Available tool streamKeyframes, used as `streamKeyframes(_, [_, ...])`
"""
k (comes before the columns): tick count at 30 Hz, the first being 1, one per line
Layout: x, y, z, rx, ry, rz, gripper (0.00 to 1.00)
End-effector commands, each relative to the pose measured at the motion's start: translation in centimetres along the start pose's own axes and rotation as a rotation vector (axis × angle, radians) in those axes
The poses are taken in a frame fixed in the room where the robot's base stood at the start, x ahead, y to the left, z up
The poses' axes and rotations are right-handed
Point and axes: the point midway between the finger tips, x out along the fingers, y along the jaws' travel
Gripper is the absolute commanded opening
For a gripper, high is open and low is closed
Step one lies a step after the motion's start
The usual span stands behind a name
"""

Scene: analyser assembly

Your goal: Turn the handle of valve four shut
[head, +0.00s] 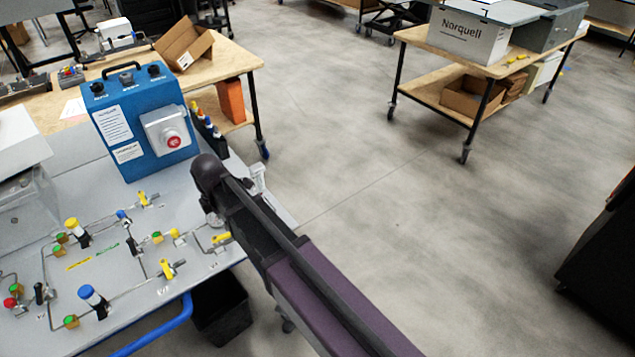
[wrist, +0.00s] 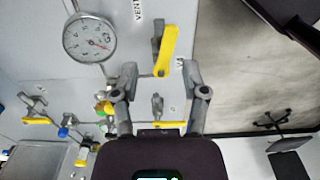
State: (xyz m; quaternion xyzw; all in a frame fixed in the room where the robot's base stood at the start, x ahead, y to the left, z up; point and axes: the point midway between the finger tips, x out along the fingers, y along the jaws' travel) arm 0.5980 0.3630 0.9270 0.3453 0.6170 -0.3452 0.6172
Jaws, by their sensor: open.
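In the wrist view a yellow lever handle (wrist: 167,52) sits on a grey valve body beside a label that seems to read V4 (wrist: 180,63). The handle points lengthwise up the picture, tilted slightly right. My gripper (wrist: 160,73) is open and empty. Its two grey fingers stand apart, one left and one right of the handle's lower end, and no contact shows. I cannot tell how far the fingers are above the panel (wrist: 215,25). In the head view my arm covers part of the panel's right end, and the fingers cannot be made out clearly.
A round pressure gauge (wrist: 90,38) stands left of the handle. Other yellow-handled valves (head: 167,268) and thin pipes cover the panel. A blue box with a red button (head: 140,120) stands behind. Open floor (head: 400,220) lies to the right.

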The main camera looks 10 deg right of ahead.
Motion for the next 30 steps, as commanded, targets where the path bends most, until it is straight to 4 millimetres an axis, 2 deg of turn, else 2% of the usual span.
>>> streamKeyframes(1, [-0.9, 0.0, 0.0, 0.0, 0.0, 0.0, 0.57])
streamKeyframes(30, [-9.0, 0.0, 0.0, 0.001, 0.0, 0.0, 0.57])
